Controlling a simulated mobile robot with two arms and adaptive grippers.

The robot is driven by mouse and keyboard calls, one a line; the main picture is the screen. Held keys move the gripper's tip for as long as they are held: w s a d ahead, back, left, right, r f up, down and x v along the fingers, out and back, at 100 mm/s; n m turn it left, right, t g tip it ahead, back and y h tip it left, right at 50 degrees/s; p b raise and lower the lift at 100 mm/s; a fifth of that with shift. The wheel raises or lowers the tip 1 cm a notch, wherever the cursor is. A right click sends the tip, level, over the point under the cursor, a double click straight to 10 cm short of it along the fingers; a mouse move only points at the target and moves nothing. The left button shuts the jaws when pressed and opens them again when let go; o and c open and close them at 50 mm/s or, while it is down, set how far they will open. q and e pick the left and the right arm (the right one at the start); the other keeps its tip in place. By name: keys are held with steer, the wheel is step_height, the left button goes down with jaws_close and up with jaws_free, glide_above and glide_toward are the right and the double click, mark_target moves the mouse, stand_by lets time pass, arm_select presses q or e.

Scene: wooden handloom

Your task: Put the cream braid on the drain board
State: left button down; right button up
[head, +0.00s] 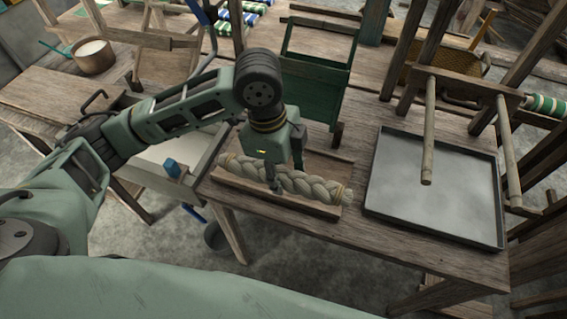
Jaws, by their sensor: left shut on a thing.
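The cream braid (308,186) is a thick plaited rope lying left to right in the head view. My left gripper (285,182) reaches down from above and is shut on the braid near its middle. The braid and the gripper hide part of the board. My right gripper is not in view.
A shallow grey metal tray (384,205) lies right of the board, with wooden rods (429,135) above it. A green frame (317,83) stands behind the braid. A blue block (173,168) is to the left. The table's front strip is clear.

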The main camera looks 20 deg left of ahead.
arm_select(q)
steer(key=w+a+f, duration=0.1)
steer(key=w+f, duration=0.1)
steer(key=w, duration=0.1)
steer(key=w+a+f, duration=0.1)
steer(key=w+f, duration=0.1)
steer(key=w, duration=0.2)
steer(key=w+a+f+p, duration=0.1)
steer(key=w+f, duration=0.1)
steer(key=w, duration=0.1)
steer(key=shift+w+f, duration=0.2)
steer(key=shift+f+p, duration=0.5)
steer(key=shift+f, duration=1.55)
steer(key=c, duration=1.5)
jaws_free()
steer(key=shift+a+f, duration=0.1)
steer(key=shift+f, duration=0.1)
steer(key=o, duration=0.4)
steer(key=shift+o, duration=0.4)
steer(key=shift+r, duration=0.1)
